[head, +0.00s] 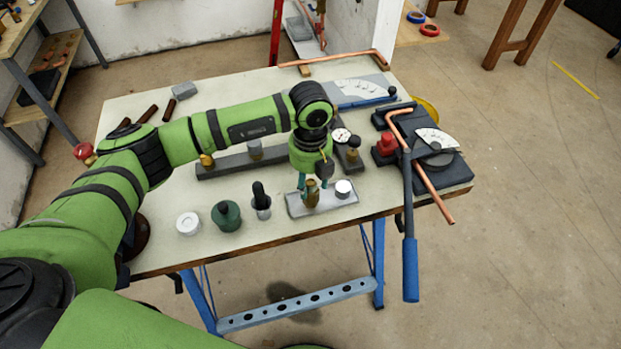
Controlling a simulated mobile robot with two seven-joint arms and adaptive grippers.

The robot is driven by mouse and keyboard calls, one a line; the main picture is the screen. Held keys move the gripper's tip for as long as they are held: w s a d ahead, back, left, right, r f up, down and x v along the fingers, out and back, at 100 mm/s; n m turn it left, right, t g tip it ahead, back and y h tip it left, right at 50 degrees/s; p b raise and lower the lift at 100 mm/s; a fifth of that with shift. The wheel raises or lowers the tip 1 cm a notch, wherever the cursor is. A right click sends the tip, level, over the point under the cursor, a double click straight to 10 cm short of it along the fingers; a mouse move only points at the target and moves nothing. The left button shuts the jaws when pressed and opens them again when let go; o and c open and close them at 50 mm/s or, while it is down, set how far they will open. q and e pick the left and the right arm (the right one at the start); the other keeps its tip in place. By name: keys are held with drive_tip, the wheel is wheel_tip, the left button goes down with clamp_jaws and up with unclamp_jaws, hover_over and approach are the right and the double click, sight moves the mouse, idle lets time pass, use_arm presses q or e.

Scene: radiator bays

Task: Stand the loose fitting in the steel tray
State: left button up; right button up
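My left gripper (312,184) points down over the front of the workbench, above the steel tray (331,203). A brass fitting (311,196) stands upright on the left part of this flat grey tray, between the two fingertips. The fingers are close on both sides of the fitting; I cannot tell whether they touch it. A white round cap (343,188) sits on the tray to the right of the fitting. My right gripper is not in view.
Left of the tray stand a black-handled tool in a cup (261,202), a green pot (226,215) and a white jar (188,223). A grey rail lies behind. A pipe bender (440,165) with a blue handle fills the right side.

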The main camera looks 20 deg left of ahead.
use_arm(q)
drive_tip(key=shift+r, duration=0.1)
drive_tip(key=shift+r, duration=0.25)
wheel_tip(320, 180, up, 12)
drive_tip(key=b, duration=0.3)
drive_tip(key=shift+f, duration=0.2)
